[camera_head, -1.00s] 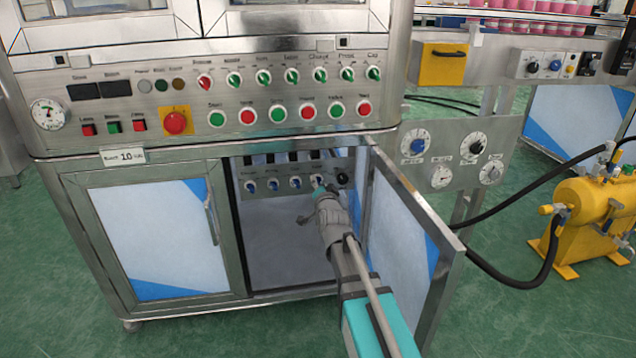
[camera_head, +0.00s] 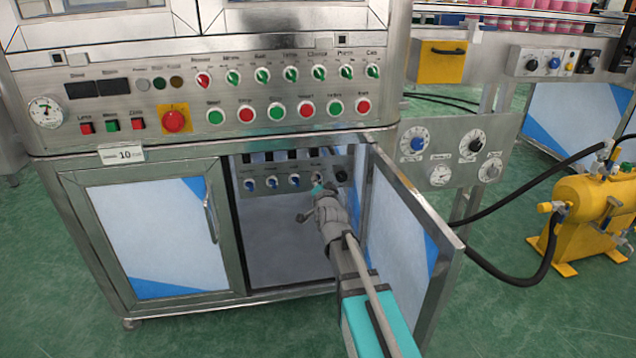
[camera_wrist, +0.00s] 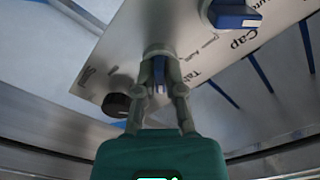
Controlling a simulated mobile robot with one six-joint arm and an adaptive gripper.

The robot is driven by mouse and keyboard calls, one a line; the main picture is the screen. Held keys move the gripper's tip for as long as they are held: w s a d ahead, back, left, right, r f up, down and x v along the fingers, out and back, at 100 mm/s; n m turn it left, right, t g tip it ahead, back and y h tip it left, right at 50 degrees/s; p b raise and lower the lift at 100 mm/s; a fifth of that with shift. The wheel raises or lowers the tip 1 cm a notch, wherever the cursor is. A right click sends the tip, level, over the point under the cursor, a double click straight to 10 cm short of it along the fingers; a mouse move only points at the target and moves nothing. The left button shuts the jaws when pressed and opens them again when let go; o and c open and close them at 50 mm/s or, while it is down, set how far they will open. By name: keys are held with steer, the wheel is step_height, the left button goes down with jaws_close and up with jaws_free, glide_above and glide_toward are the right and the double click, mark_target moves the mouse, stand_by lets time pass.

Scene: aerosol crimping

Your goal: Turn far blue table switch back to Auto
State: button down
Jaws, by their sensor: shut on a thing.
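The far blue table switch (camera_wrist: 158,72) is at the right end of a row of blue switches on the panel inside the open cabinet. In the wrist view my gripper (camera_wrist: 159,80) has its two grey fingers around this switch, shut on its blue handle. The fingers hide much of the handle, so its exact setting cannot be read. In the head view my gripper (camera_head: 319,187) reaches into the cabinet to the right end of the row, just left of a black knob (camera_head: 341,175).
The neighbouring blue switch (camera_wrist: 232,15), near the label "Cap", is close by. The black knob also shows in the wrist view (camera_wrist: 116,105). The open cabinet door (camera_head: 400,240) stands just right of my arm. The cabinet floor below the panel is clear.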

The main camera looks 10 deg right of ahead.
steer(key=shift+n, duration=0.3)
steer(key=n, duration=0.8)
steer(key=shift+d+n, duration=0.1)
steer(key=shift+n, duration=0.2)
steer(key=n, duration=0.4)
steer(key=shift+n, duration=2.3)
steer(key=c, duration=0.7)
jaws_free()
steer(key=shift+c, duration=0.2)
